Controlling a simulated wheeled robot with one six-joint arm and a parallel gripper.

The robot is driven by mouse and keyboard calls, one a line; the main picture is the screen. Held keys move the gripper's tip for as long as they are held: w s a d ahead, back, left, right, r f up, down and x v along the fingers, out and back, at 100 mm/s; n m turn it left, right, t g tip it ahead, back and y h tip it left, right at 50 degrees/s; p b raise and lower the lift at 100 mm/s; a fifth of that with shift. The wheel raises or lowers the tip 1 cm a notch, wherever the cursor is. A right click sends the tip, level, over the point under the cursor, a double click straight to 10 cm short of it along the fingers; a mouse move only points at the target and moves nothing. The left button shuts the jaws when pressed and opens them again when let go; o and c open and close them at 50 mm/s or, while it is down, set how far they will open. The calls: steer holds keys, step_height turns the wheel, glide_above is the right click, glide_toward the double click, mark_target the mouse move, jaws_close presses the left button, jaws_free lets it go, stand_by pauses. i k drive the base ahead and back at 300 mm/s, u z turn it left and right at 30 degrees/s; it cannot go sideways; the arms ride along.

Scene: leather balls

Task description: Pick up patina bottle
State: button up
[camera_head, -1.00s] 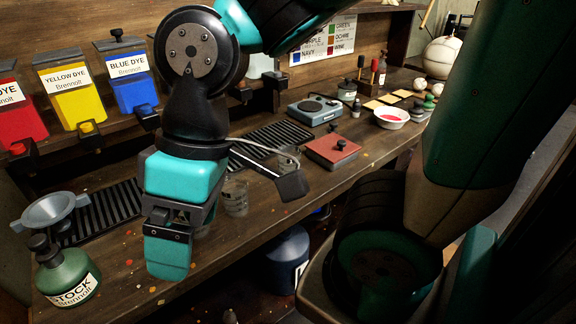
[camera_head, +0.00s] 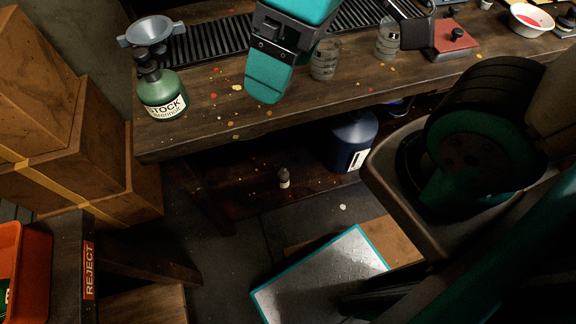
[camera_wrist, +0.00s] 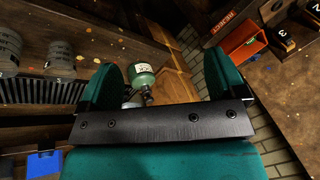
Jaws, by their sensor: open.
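My gripper (camera_head: 268,78) is in front of the bench edge, to the right of the green stock bottle. In the wrist view its two teal fingers (camera_wrist: 162,82) stand wide apart with nothing gripped. No label reading patina is legible. A small dark-capped bottle (camera_head: 284,177) stands upright on the low shelf under the bench, well below my gripper; its label is too small to read. The green bottle (camera_head: 163,93) marked STOCK stands on the bench's left end; it also shows between the fingers in the wrist view (camera_wrist: 143,76), farther off.
A blue jug (camera_head: 354,140) stands under the bench (camera_head: 205,122). Glass beakers (camera_head: 325,60) stand on top near a black rack. Cardboard boxes (camera_head: 75,150) fill the left. An orange bin (camera_head: 12,262) sits by a REJECT sign. A teal-edged plate (camera_head: 320,280) lies low in front.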

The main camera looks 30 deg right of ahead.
mark_target(283, 174)
steer(key=u, duration=1.4)
steer(key=k, duration=0.7)
steer(key=z, duration=1.25)
